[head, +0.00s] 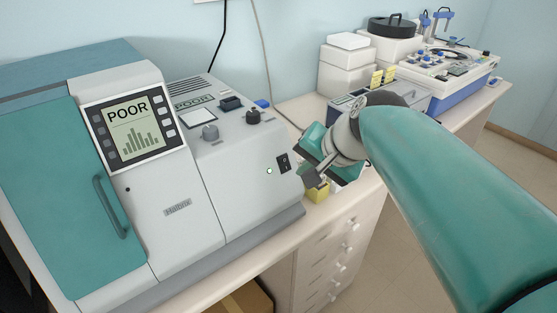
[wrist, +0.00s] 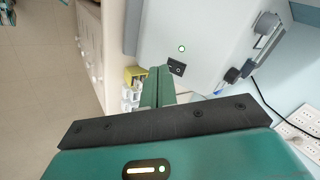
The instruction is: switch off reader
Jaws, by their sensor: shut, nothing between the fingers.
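The reader (head: 215,150) is a large white and teal machine on the bench at the left in the head view. Its screen (head: 135,122) shows "POOR" over a bar graph. A black rocker switch (head: 284,162) sits on its front right, beside a small lit greenish-white light (head: 269,171). In the wrist view the switch (wrist: 176,67) and light (wrist: 182,48) lie just beyond the fingertips. My gripper (wrist: 160,72) is shut and empty, pointing at the switch area. In the head view my gripper (head: 307,177) is just right of the switch; whether it touches the panel cannot be told.
A yellow holder (head: 318,192) stands by the reader's right side, under my gripper. Blue and white equipment (head: 440,70) and stacked white boxes (head: 345,65) are farther back on the bench. Knobs (head: 210,132) sit on the reader's top. White drawers (head: 330,255) are below; the floor at right is clear.

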